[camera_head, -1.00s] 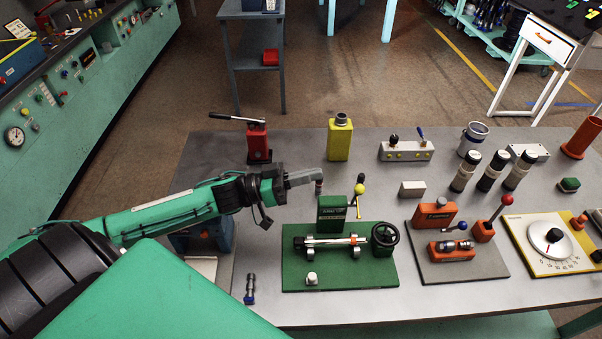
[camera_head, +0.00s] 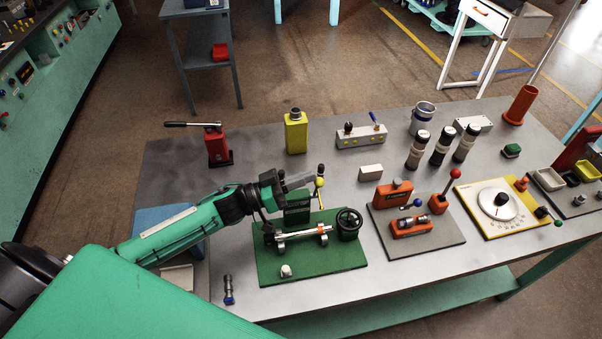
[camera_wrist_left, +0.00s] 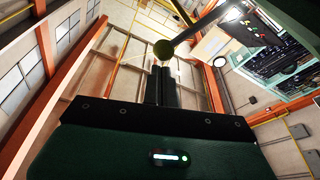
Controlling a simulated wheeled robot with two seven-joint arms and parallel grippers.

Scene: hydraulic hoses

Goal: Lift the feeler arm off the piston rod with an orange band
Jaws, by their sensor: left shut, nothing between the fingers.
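The green fixture plate (camera_head: 330,262) carries a shiny piston rod (camera_head: 300,234) lying across its supports, with a small orange band (camera_head: 323,229) toward its right end. Whether the arm touches the rod is hidden or too small to tell. In the left wrist view the shut fingers (camera_wrist_left: 158,85) point at the ball (camera_wrist_left: 163,48); contact is unclear. My right gripper is not in view.
A black handwheel (camera_head: 349,222) stands at the plate's right end. A white knob (camera_head: 286,271) is at its front. An orange device (camera_head: 411,226) on a grey plate stands to the right. A red hand pump (camera_head: 217,145) and a yellow bottle (camera_head: 296,132) stand behind.

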